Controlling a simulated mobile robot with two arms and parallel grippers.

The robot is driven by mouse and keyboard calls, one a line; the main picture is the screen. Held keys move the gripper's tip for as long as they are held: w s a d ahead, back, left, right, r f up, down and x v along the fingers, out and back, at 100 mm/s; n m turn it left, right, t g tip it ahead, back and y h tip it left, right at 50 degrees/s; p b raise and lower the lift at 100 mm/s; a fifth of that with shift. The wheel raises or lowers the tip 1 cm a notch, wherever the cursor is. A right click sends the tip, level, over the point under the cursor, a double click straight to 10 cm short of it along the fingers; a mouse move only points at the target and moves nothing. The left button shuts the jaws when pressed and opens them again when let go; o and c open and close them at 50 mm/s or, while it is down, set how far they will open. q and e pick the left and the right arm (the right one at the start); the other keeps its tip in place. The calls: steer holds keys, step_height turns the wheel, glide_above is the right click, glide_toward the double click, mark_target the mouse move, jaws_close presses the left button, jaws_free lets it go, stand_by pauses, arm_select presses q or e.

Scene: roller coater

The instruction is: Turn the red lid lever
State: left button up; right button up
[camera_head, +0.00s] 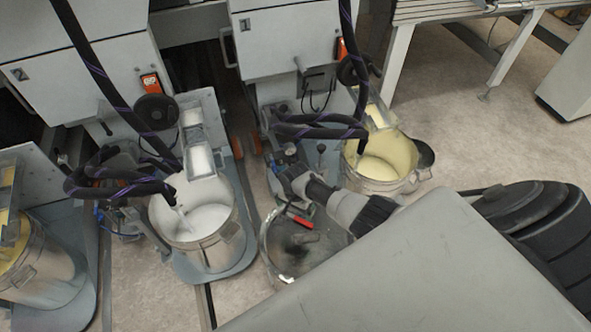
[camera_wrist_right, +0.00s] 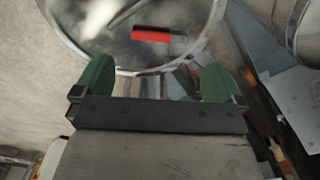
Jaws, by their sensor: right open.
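The red lid lever (camera_head: 299,221) is a small red bar on a round, shiny metal lid (camera_head: 290,262) low in the middle of the head view. In the right wrist view the red lever (camera_wrist_right: 150,34) lies across the lid (camera_wrist_right: 100,45), beyond my fingertips. My right gripper (camera_wrist_right: 152,82) has two green fingers set wide apart with nothing between them. They are near the lid's rim, and the lever is apart from them. My left gripper is not in view.
A bucket of white liquid (camera_head: 222,250) stands left of the lid and a bucket of yellow liquid (camera_head: 398,185) stands right of it. Black hoses (camera_head: 115,95) hang over the buckets. Grey machine cabinets (camera_head: 285,42) stand behind. Open floor (camera_head: 450,110) lies at the right.

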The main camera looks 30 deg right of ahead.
step_height(320, 180, up, 10)
steer(key=p, duration=0.3)
steer(key=shift+c, duration=0.3)
